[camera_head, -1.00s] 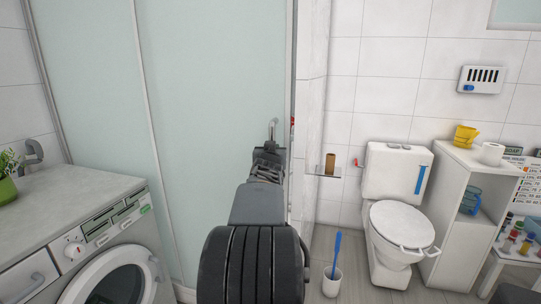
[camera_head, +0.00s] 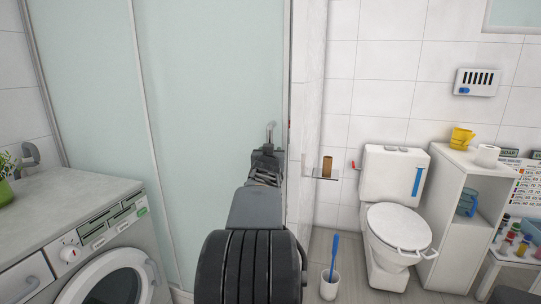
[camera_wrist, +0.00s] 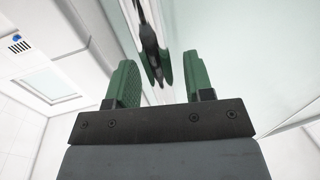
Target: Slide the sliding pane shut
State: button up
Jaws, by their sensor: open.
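The sliding pane (camera_head: 215,110) is a tall pale green frosted panel in the middle left of the head view. Its right edge lies close to a light upright post. A slim handle (camera_head: 270,130) stands out near that edge; in the wrist view the handle (camera_wrist: 150,50) is a dark upright bar. My gripper (camera_head: 267,152) is raised at the handle's height, just in front of it. In the wrist view my gripper's green fingers (camera_wrist: 158,82) are open, with the handle seen between them. I cannot tell whether they touch it. My arm hides the pane's lower right part.
A washing machine (camera_head: 105,255) under a grey counter (camera_head: 60,193) stands at left. A toilet brush holder (camera_head: 330,286), toilet (camera_head: 395,225) and white cabinet (camera_head: 455,235) stand farther right.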

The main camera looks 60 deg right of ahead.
jog(key=p+v, duration=0.1)
jog(key=v, duration=1.2)
jog(key=shift+s+a, duration=0.15)
jog(key=shift+a, duration=0.2)
